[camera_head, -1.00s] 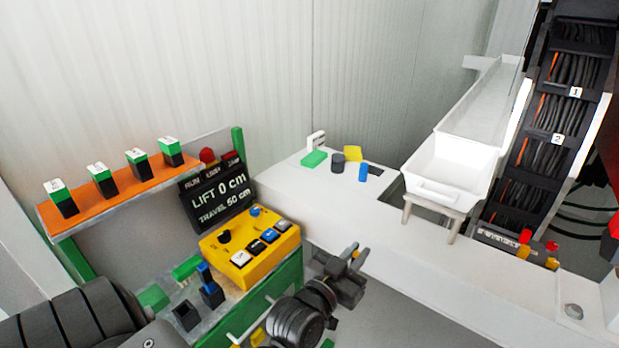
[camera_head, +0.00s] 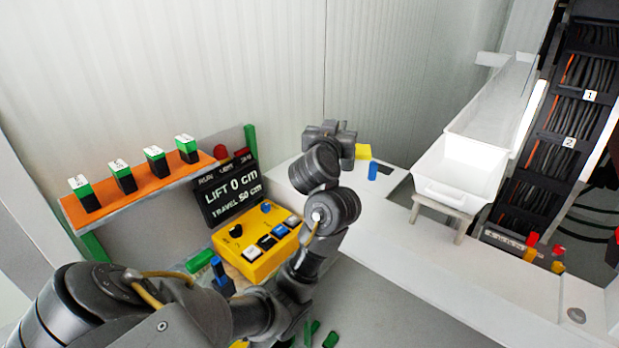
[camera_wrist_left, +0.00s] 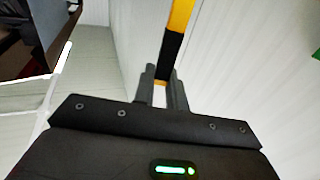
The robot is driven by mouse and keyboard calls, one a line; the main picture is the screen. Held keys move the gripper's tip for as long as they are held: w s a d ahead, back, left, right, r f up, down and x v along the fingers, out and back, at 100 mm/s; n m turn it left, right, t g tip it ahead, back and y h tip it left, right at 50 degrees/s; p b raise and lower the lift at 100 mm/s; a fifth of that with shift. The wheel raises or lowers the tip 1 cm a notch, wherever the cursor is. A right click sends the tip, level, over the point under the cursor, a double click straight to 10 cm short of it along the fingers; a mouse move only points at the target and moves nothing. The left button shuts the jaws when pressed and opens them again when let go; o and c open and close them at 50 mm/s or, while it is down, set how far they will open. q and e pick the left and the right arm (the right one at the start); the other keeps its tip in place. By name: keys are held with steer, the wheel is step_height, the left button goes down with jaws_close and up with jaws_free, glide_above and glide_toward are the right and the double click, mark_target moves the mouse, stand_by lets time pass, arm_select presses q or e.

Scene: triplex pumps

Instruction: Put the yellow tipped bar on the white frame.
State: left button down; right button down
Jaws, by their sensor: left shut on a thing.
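My left gripper (camera_head: 330,128) is raised above the left end of the white frame (camera_head: 400,232) in the head view. In the left wrist view, its two fingers (camera_wrist_left: 164,90) are shut on the yellow tipped bar (camera_wrist_left: 173,48). The bar shows a black section near the fingers and a yellow section running out of the top of the picture. My right gripper is not in view.
A white tray (camera_head: 455,195) stands to the right. A yellow button box (camera_head: 262,262) and an orange shelf (camera_head: 140,190) are at the left.

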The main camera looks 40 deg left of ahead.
arm_select(q)
steer(key=w+a+f, duration=0.7)
steer(key=a+f, duration=0.4)
steer(key=f, duration=0.2)
steer(key=shift+w+a, duration=0.25)
steer(key=shift+a, duration=0.05)
steer(key=shift+f, duration=0.2)
steer(key=c, duration=1.5)
jaws_free()
steer(key=shift+c, duration=0.2)
steer(key=shift+o, duration=0.5)
